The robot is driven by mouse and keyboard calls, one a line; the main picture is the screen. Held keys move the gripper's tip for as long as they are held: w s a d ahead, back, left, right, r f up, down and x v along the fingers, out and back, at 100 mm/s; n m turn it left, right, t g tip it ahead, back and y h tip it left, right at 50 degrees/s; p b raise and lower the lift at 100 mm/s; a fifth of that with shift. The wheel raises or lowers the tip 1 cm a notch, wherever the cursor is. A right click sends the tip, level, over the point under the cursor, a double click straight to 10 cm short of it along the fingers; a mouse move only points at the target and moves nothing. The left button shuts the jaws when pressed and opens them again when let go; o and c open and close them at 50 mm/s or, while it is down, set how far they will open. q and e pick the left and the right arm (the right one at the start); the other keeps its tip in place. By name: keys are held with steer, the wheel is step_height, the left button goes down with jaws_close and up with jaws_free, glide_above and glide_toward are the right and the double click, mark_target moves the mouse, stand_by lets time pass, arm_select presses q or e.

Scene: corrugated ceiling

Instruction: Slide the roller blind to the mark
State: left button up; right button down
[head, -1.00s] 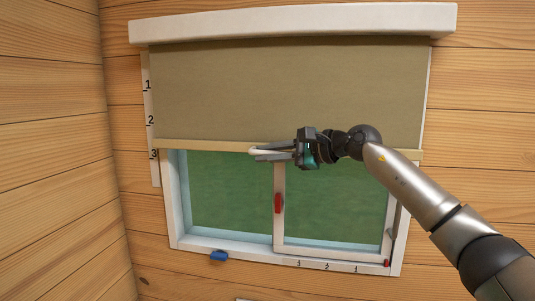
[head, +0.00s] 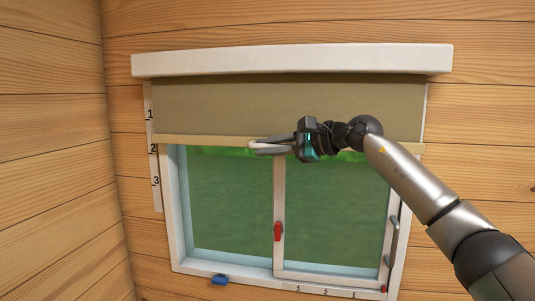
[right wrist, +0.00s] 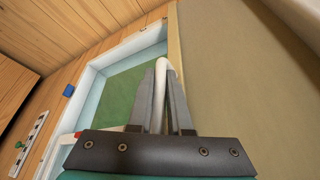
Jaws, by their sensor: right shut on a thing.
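The beige roller blind (head: 250,105) hangs below a white top box and covers the upper part of the window. Its pale bottom bar (head: 210,140) is level with or slightly above the 2 on the white numbered strip (head: 157,197) at the window's left. My right gripper (head: 262,147) is at the middle of the bar. In the right wrist view, the fingers (right wrist: 162,95) are shut on a white pull handle (right wrist: 164,66) beside the bar. Most of the handle is hidden between the fingers. My left gripper is not in view.
Below the bar is the white-framed window (head: 278,190) with a red latch (head: 278,232) on its middle post. A blue piece (head: 219,280) is at the lower frame. A second numbered strip (head: 325,291) runs along the bottom right. A wooden wall stands close at left.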

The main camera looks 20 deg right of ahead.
step_height(320, 180, up, 5)
steer(key=p, duration=0.2)
steer(key=shift+p, duration=0.3)
steer(key=c, duration=0.8)
jaws_free()
steer(key=shift+f, duration=0.15)
steer(key=shift+c, duration=0.2)
steer(key=shift+s+d, duration=0.15)
steer(key=shift+s, duration=0.05)
steer(key=b+v, duration=0.5)
steer(key=v, duration=0.9)
steer(key=shift+s+d+r, duration=0.15)
steer(key=shift+s+r, duration=0.05)
steer(key=shift+s, duration=0.1)
